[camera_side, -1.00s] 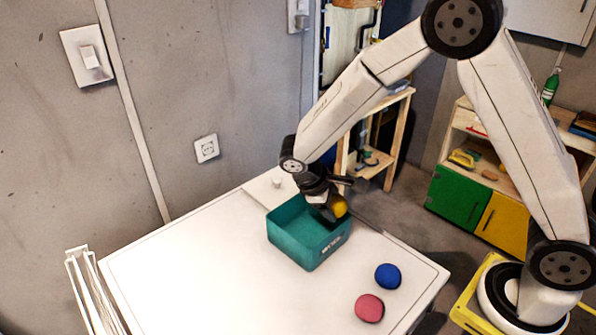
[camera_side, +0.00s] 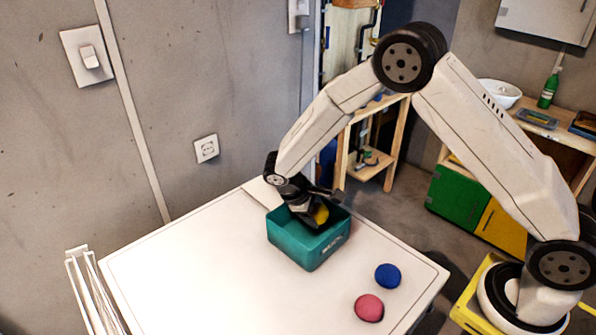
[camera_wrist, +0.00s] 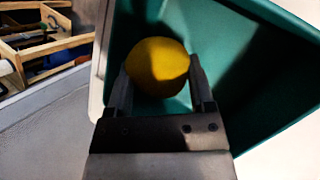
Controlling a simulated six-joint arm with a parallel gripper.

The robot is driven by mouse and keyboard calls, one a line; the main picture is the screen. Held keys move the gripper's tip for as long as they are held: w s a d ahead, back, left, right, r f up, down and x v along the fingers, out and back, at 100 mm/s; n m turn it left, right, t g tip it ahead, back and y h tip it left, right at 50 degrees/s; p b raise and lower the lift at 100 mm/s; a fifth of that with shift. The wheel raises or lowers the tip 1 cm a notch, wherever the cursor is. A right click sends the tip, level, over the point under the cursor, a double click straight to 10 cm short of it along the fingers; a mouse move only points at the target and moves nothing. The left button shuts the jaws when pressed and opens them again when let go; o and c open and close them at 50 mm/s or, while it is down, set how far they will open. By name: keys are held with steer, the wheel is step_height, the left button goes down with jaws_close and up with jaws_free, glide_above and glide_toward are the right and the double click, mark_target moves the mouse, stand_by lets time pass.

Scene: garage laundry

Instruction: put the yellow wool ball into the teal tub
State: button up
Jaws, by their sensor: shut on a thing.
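The yellow wool ball (camera_side: 321,214) is held between the fingers of my gripper (camera_side: 313,208), which is shut on it. The ball is at the mouth of the teal tub (camera_side: 308,250), toward its far right side. In the wrist view the yellow ball (camera_wrist: 158,66) sits between both fingertips of my gripper (camera_wrist: 160,85), with the teal tub's (camera_wrist: 240,75) inner surfaces behind it. I cannot tell whether the ball touches the tub's floor or wall.
The tub stands on a white table (camera_side: 200,275). A blue ball (camera_side: 388,276) and a pink ball (camera_side: 369,307) lie on the table to the tub's right. A white rack (camera_side: 90,290) is at the left edge. The table's left part is clear.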

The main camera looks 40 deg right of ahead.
steer(key=shift+w+f, duration=0.1)
steer(key=shift+f, duration=1.55)
steer(key=shift+f, duration=0.1)
steer(key=o, duration=1)
steer(key=v, duration=1.2)
steer(key=shift+a, duration=0.1)
